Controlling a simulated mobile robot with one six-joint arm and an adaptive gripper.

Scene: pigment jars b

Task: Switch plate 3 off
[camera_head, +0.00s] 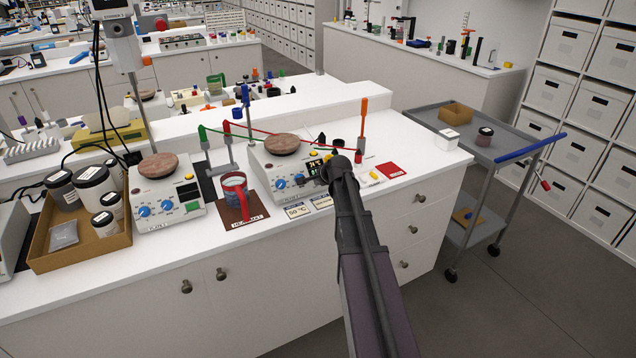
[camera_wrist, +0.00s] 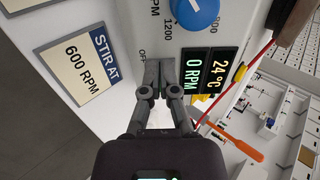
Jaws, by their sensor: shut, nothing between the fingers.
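The right-hand hotplate (camera_head: 262,170), a white stirrer with a round brown top (camera_head: 283,145), stands on the bench. Its plate number is not readable. Its front shows blue knobs and a lit display.
A card reading STIR AT 600 RPM (camera_wrist: 80,63) lies close beside the fingers. An orange-handled tool (camera_head: 363,120) and a red box (camera_head: 391,170) stand right of the right-hand hotplate.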

